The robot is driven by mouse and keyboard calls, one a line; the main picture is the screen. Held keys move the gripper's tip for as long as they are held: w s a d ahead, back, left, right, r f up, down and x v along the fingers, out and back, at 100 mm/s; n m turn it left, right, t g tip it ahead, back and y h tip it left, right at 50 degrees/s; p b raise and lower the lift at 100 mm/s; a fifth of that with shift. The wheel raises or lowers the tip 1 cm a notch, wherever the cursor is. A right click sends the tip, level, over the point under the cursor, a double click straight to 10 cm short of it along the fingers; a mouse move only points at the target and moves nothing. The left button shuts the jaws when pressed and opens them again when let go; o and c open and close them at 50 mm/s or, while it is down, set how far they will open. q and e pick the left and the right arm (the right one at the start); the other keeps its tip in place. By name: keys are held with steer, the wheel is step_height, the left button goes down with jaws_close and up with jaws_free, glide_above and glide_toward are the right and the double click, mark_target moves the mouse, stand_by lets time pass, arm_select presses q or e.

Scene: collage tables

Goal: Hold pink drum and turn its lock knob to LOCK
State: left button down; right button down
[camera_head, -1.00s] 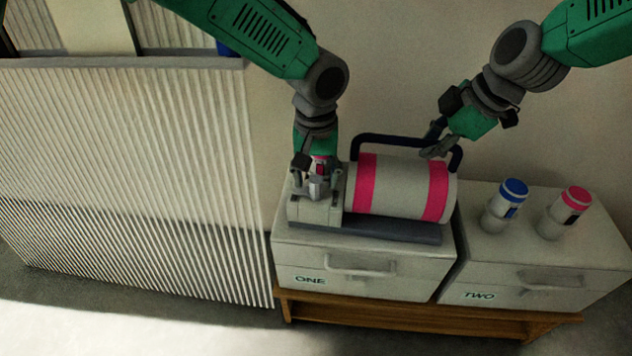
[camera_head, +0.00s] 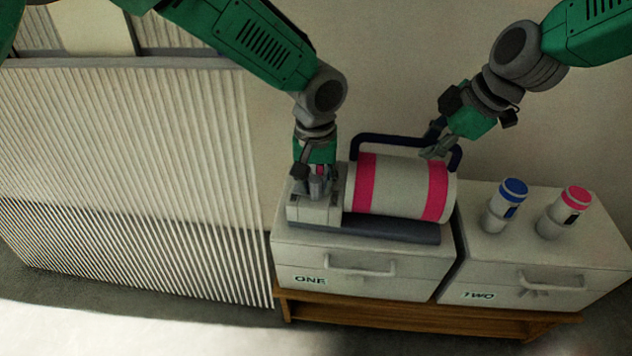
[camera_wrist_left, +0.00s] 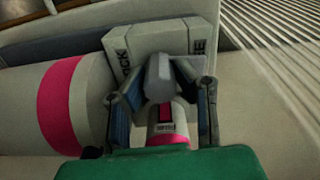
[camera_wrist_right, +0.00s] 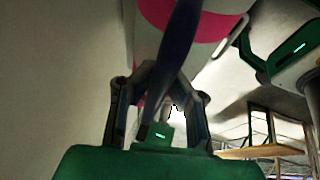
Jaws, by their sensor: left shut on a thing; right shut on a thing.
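The pink-banded white drum (camera_head: 397,190) lies on its side on a dark base (camera_head: 400,230) on box ONE. At its left end stands a light grey lock block (camera_head: 299,210), with lettering partly covered in the left wrist view. My left gripper (camera_head: 317,182) reaches down there, its fingers on both sides of the grey lock knob (camera_wrist_left: 158,80). A small pink-ringed canister (camera_wrist_left: 167,125) with a barcode shows between the same fingers, close below the knob. My right gripper (camera_head: 438,150) is shut on the drum's dark handle (camera_head: 385,140); the handle crosses its fingers in the right wrist view (camera_wrist_right: 178,50).
Box TWO (camera_head: 480,265) stands to the right, carrying a blue-capped canister (camera_head: 505,207) and a pink-capped canister (camera_head: 563,213). Both boxes rest on a wooden stand (camera_head: 375,312). A ribbed panel (camera_head: 130,170) stands on the left.

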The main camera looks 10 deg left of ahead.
steer(key=shift+r, duration=0.1)
arm_select(q)
steer(key=m, duration=0.8)
steer(key=shift+a+m, duration=0.1)
steer(key=shift+m, duration=0.3)
steer(key=m, duration=0.4)
steer(key=shift+w+a+m, duration=0.1)
steer(key=shift+m, duration=2)
arm_select(e)
steer(key=shift+w, duration=0.1)
steer(key=shift+d, duration=0.1)
arm_select(q)
steer(key=c, duration=1.3)
jaws_free()
